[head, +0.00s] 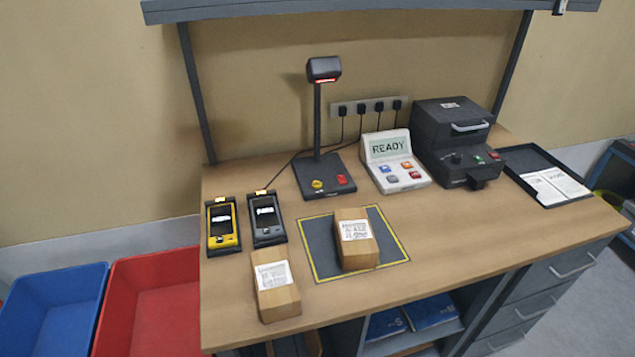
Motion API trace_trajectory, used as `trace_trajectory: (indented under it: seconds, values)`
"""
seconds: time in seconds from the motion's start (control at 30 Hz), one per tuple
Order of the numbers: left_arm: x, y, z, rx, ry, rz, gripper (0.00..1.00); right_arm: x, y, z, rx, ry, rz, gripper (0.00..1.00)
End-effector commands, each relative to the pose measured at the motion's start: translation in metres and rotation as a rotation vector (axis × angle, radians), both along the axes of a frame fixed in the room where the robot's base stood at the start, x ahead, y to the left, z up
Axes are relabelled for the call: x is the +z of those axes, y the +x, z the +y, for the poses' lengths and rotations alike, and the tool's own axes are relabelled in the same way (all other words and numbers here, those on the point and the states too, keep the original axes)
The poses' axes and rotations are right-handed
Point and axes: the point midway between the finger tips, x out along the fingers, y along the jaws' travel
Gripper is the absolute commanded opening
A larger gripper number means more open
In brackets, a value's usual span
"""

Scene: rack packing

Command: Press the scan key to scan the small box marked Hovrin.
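A small cardboard box (356,249) with a white label sits on the dark mat (321,260) with a yellow border. A second small cardboard box (277,300) with a white label stands left of the mat near the table's front edge. Print on both labels is too small to read, so I cannot tell which is marked Hovrin. A scanner on a post (324,70) shows a red light; its base has a yellow button (317,185) and a red button (342,180). A pale terminal (408,184) reads READY and has several coloured keys. Neither of my grippers is in view.
Two handheld devices, one yellow (216,228) and one dark grey (282,237), stand at the table's left. A black machine (445,112) and a black tray with papers (524,162) are at the right. Blue (52,285) and red (153,260) bins stand left of the table.

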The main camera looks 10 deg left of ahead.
Motion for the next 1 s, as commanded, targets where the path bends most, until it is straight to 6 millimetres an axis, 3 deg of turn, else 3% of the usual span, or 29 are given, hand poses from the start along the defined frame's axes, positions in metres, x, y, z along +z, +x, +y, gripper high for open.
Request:
trace_trajectory:
  seconds: [0.27,0.7,1.0]
  values:
    - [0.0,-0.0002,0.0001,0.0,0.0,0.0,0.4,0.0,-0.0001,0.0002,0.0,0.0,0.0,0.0]
    - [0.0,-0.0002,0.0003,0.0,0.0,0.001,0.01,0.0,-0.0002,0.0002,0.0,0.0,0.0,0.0]
    - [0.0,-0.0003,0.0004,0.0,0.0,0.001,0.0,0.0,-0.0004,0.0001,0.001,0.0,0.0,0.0]
